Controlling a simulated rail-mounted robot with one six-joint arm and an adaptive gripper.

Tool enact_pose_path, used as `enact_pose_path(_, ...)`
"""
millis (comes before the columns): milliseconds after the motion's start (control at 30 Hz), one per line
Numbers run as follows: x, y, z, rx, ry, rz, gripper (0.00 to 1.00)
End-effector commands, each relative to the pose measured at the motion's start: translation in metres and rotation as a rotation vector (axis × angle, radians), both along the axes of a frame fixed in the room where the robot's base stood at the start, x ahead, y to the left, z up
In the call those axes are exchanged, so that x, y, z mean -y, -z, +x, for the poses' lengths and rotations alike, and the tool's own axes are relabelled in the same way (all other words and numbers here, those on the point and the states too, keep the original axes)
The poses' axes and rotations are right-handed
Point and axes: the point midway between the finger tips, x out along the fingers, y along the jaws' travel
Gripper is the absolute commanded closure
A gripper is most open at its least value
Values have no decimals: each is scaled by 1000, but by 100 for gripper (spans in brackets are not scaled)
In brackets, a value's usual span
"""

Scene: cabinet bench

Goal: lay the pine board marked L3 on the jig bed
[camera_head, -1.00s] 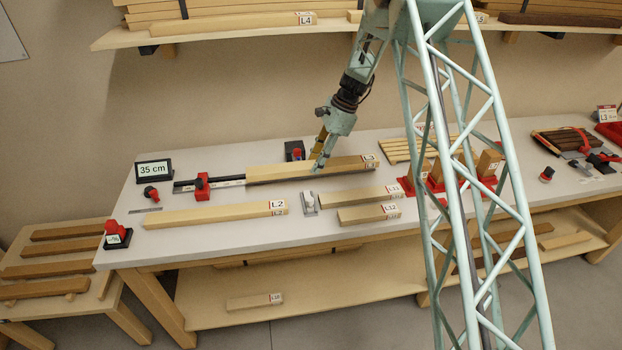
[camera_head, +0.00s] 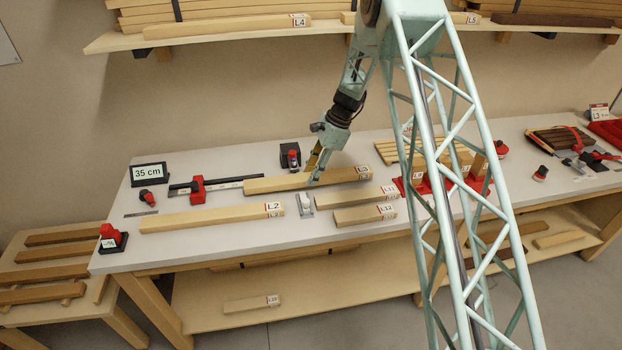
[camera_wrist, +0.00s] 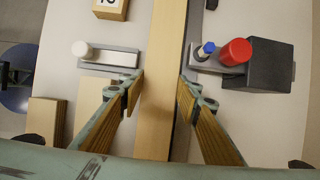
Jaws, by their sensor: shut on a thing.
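My gripper (camera_head: 315,178) is closed about the middle of a long pale pine board (camera_head: 285,183). Its small end label seems to read L3. In the wrist view, one finger of my gripper (camera_wrist: 162,76) is on each side of the board (camera_wrist: 160,120). The jig bed seems to be the black rail with a scale (camera_head: 228,185) and a red stop (camera_head: 197,190). The board runs along it, right of the stop, its left end covering part of the rail. I cannot tell whether the board touches the bed.
Board L2 (camera_head: 210,218) and short boards L11 (camera_head: 345,196) and L12 (camera_head: 358,215) lie in front. A white-knobbed clamp (camera_head: 305,205) stands near the board's front side, a black block with a red knob (camera_head: 290,155) behind. A 35 cm display (camera_head: 149,172) stands left.

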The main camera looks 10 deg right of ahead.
Motion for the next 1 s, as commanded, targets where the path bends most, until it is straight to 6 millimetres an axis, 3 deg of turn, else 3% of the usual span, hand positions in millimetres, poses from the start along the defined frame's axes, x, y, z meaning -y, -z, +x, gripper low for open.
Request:
enact_pose_path(200, 0, 17, 0, -1, 1, 1, 88)
enact_pose_path(733, 0, 22, 0, 0, 0, 1, 88)
enact_pose_path(767, 0, 23, 0, 0, 0, 0, 68)
enact_pose_path(900, 0, 22, 0, 0, 0, 0, 56)
enact_pose_path(1000, 0, 22, 0, 0, 0, 0, 56)
